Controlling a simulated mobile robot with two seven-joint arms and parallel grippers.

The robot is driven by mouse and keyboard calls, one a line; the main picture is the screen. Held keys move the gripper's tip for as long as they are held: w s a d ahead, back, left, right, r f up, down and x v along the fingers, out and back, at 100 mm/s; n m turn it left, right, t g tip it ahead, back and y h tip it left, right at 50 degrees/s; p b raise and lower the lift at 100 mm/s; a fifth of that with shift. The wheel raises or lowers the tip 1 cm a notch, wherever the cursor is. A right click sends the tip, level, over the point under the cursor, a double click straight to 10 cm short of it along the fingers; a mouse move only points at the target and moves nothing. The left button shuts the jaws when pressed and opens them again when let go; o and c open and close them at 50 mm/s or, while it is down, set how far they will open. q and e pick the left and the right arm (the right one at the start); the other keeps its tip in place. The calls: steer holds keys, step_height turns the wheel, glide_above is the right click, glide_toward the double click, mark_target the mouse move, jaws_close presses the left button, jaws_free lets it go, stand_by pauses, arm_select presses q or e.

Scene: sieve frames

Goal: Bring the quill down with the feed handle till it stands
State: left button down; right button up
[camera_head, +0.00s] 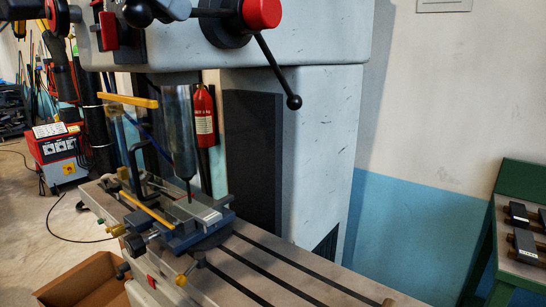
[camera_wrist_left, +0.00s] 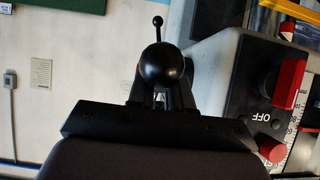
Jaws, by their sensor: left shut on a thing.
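The feed handle has a red-capped hub (camera_head: 262,13) at the top of the head view. One spoke ends in a black ball (camera_head: 294,102) at lower right; another runs left towards my left gripper (camera_head: 150,12), which the top edge partly cuts off. In the left wrist view my left gripper (camera_wrist_left: 161,95) is shut on a handle's black ball (camera_wrist_left: 162,65). The grey quill (camera_head: 180,130) hangs upright with a thin drill over the blue vise (camera_head: 185,238). I cannot tell whether the drill tip touches the work. My right gripper is not in view.
The vise stands on the slotted table (camera_head: 265,270). A yellow-edged guard (camera_head: 127,100) is left of the quill. The grey column (camera_head: 320,150) is behind. A cardboard box (camera_head: 85,280) is at lower left, a green bench (camera_head: 490,240) at right. A panel marked OFF (camera_wrist_left: 262,122) is beside the gripper.

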arm_select(q)
steer(key=shift+f, duration=0.2)
steer(key=shift+d+f, duration=0.15)
steer(key=shift+f, duration=0.8)
steer(key=shift+r, duration=0.65)
steer(key=c, duration=1.2)
jaws_free()
steer(key=shift+o, duration=0.2)
steer(key=shift+r, duration=0.1)
